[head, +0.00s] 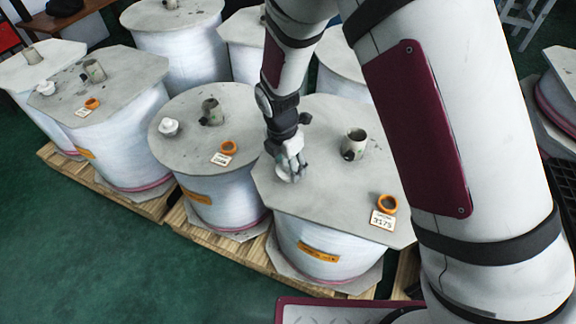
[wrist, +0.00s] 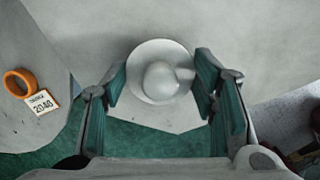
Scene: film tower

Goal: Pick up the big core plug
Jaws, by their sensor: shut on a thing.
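The white core plug (wrist: 148,85), a round disc with a raised knob, sits between my fingers in the wrist view. My gripper (head: 291,166) is shut on it over the grey top of the near right reel (head: 330,205). In the wrist view my gripper (wrist: 163,92) has one dark green finger pad on each side of the plug. In the head view the plug (head: 283,173) is mostly hidden by the fingers. I cannot tell whether it touches the reel top. Similar white plugs lie on the middle reel (head: 168,126) and left reel (head: 46,88).
A hollow core stub (head: 354,143) stands to the right of my gripper. An orange tape ring (head: 388,203) and a label reading 3175 (head: 382,220) lie near that reel's front edge. Other reels stand close around on wooden pallets (head: 195,225). Green floor (head: 90,250) is free at left.

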